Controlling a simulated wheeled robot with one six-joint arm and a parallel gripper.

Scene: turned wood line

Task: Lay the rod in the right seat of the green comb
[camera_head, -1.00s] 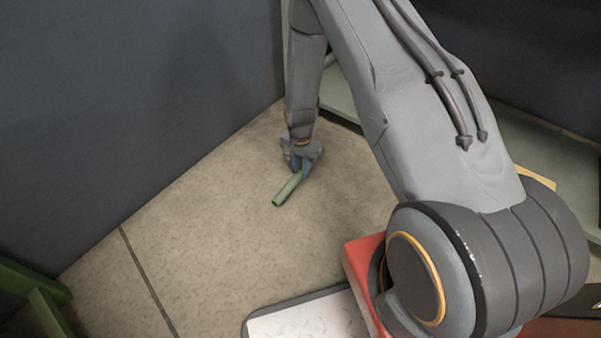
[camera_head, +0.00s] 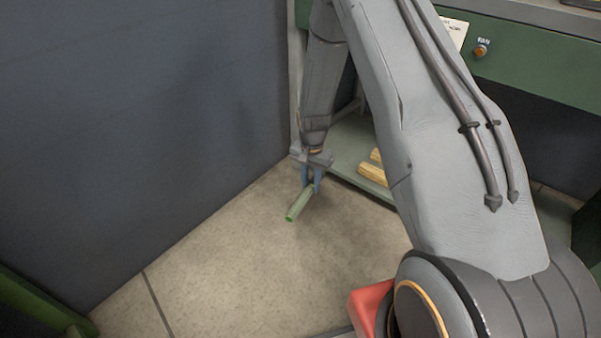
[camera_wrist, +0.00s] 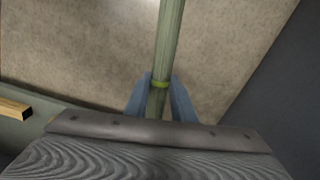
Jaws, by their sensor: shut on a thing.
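A green rod (camera_head: 299,205) is held in my gripper (camera_head: 311,187), its near end pointing down and to the left in the head view. In the wrist view the rod (camera_wrist: 169,45) runs upward from between the two blue fingers (camera_wrist: 160,100), with a bright yellow-green band where they close on it. The rod is over the floor, apart from any other thing that I can see. The green comb and its right seat do not show in either view.
A green bench (camera_head: 535,65) with a labelled orange button (camera_head: 480,51) stands at the back right. Yellow wooden pieces (camera_head: 372,173) lie on its low shelf (camera_head: 349,142). A dark wall (camera_head: 140,120) is on the left. The floor (camera_head: 240,265) in front is clear.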

